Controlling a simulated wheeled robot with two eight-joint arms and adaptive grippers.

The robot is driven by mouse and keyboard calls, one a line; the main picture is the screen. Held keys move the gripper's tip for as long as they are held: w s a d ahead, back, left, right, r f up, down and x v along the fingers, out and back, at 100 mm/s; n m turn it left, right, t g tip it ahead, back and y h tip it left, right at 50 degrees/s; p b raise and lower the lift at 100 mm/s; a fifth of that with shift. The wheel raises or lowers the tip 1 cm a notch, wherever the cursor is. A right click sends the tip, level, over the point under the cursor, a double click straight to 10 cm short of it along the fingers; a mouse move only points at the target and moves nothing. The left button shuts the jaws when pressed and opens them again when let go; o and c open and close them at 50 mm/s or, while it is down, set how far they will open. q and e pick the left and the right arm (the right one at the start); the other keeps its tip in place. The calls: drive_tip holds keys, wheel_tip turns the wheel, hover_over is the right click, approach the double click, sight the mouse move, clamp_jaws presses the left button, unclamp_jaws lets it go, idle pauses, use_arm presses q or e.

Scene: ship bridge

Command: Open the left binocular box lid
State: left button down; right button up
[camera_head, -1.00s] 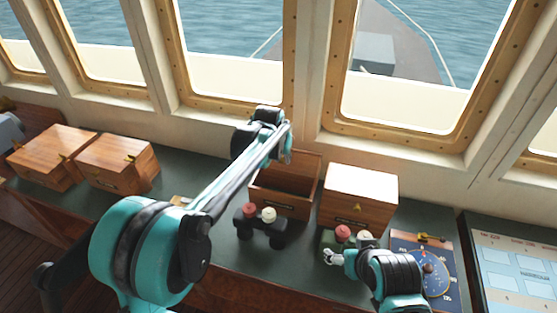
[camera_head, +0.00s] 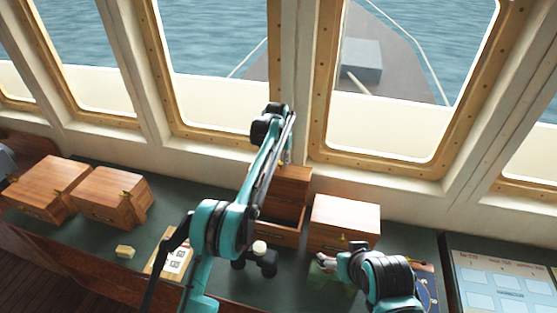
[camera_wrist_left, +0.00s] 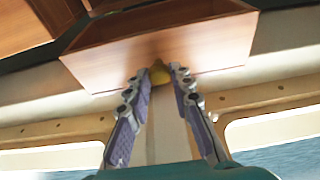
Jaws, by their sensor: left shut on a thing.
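The left binocular box (camera_head: 272,233) is wooden and stands open on the counter, with its dark inside showing. Its lid (camera_head: 292,182) is raised at the back. My left arm reaches over the box, and the left gripper (camera_head: 285,157) is at the lid's upper part, partly hidden by the arm. In the left wrist view the left gripper (camera_wrist_left: 158,92) is shut on a small brass catch (camera_wrist_left: 158,72) at the edge of the wooden lid (camera_wrist_left: 160,48). My right gripper (camera_head: 324,262) is low before the right box; its fingers are too small to read.
The closed right box (camera_head: 345,215) stands beside the left one. Dark binoculars (camera_head: 262,260) stand in front of the left box. Two closed wooden boxes (camera_head: 50,185) (camera_head: 110,193) are at the left. A yellow block (camera_head: 125,251) and a card (camera_head: 172,262) lie on the green counter.

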use_arm(q)
drive_tip(key=shift+w+d+f+p, duration=0.1)
drive_tip(key=shift+w+d+p, duration=0.05)
drive_tip(key=shift+w+p, duration=0.25)
drive_tip(key=shift+w+d+f+p, duration=0.1)
drive_tip(key=shift+w+p, duration=0.2)
drive_tip(key=shift+w, duration=0.2)
drive_tip(key=c, duration=1.4)
unclamp_jaws()
drive_tip(key=shift+o, duration=0.2)
drive_tip(key=shift+r, duration=0.1)
drive_tip(key=v, duration=1.1)
drive_tip(key=shift+s+r, duration=0.15)
drive_tip(key=shift+r, duration=0.25)
